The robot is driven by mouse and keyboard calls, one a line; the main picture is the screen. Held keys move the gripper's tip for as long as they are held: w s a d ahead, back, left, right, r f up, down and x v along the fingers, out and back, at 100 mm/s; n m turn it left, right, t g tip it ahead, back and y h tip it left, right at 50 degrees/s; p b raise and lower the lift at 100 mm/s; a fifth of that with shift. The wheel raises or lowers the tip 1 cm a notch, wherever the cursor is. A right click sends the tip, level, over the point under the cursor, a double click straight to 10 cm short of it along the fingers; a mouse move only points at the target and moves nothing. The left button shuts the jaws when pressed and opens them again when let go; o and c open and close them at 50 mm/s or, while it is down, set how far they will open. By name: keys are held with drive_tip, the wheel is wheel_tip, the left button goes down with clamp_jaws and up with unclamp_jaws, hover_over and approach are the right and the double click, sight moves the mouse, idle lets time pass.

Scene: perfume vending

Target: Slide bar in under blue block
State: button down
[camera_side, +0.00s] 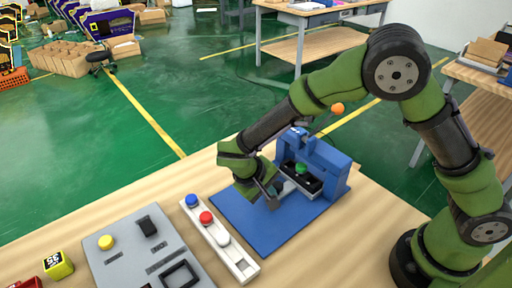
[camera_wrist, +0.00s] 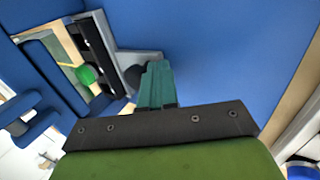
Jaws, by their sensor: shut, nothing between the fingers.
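The blue block (camera_side: 328,167) stands on a blue base plate (camera_side: 248,222) on the wooden table, with a post and a lever with an orange knob (camera_side: 337,108). A black and grey bar (camera_side: 304,180) bearing a green cap (camera_side: 301,168) lies at the block's front, partly under it. It also shows at the upper left in the wrist view (camera_wrist: 97,48), with a grey end piece (camera_wrist: 143,60). My gripper (camera_side: 272,204) is shut and empty, low over the plate near the bar's outer end. Its teal fingers (camera_wrist: 157,84) appear beside the grey end piece; I cannot tell whether they touch.
A white rack (camera_side: 234,255) with blue, red and white caps lies left of the plate. A grey panel (camera_side: 125,262) with a yellow cap and black parts is further left. A yellow cube (camera_side: 58,265) is at the lower left. The plate's front part is clear.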

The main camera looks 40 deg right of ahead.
drive_tip(key=shift+d, duration=1.5)
drive_tip(key=shift+a, duration=0.6)
drive_tip(key=shift+r, duration=4)
